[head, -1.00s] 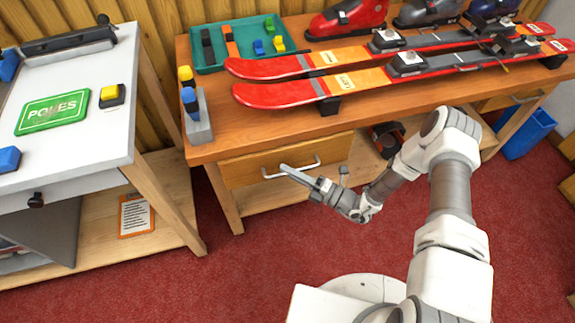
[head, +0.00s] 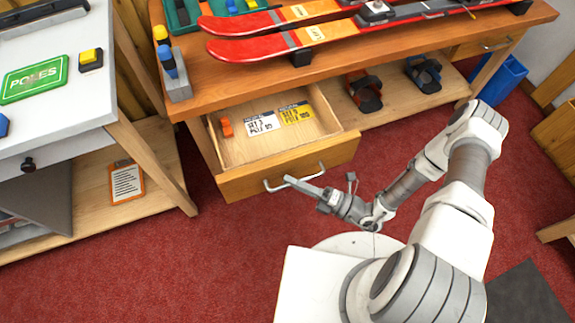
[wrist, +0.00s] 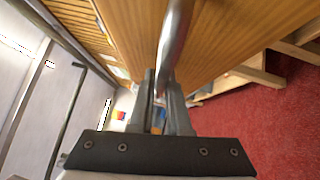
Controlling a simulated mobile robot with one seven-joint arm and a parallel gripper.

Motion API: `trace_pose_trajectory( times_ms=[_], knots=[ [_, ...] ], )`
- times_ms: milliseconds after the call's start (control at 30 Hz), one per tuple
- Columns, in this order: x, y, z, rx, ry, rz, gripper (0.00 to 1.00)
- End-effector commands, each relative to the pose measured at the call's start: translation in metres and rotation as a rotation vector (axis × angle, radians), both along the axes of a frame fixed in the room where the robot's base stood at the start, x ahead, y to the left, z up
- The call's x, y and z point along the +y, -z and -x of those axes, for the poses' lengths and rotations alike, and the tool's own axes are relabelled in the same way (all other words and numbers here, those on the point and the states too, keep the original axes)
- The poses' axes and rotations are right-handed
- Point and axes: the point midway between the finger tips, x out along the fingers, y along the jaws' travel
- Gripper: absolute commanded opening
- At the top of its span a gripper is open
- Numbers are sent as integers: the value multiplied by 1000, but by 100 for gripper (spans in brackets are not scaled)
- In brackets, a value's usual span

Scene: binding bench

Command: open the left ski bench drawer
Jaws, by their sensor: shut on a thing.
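The left ski bench drawer (head: 292,168) is pulled well out of the wooden bench (head: 200,88) in the head view. Inside it lie a white card (head: 262,123), a yellow card (head: 295,113) and a small orange item (head: 226,127). Its metal bar handle (head: 270,188) is on the front face. My gripper (head: 290,181) is at the handle, shut on it. In the wrist view the handle (wrist: 174,40) runs between the fingers of my gripper (wrist: 160,88), with the wooden drawer front beside it.
Red skis (head: 260,48) lie on the bench top. Bindings (head: 363,92) stand on the lower shelf. A white-topped table (head: 60,125) with a green sign (head: 34,79) stands close on the left. Red carpet (head: 225,245) is open in front of the drawer.

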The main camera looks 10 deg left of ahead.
Motion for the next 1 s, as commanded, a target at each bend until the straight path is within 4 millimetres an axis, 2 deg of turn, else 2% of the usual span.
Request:
trace_pose_trajectory(
  times_ms=[100, 300, 700, 733, 867, 900, 1000],
  knots=[
    [-8, -1, 12, 1, 3, -3, 0],
    [-14, -1, 22, 0, 2, -2, 0],
    [-15, 0, 24, -1, 0, -1, 0],
    [-15, 0, 24, -1, 0, -1, 18],
    [-15, 0, 24, -1, 0, -1, 42],
    [-15, 0, 24, -1, 0, 0, 45],
    [-15, 0, 24, -1, 0, 0, 45]
  ],
)
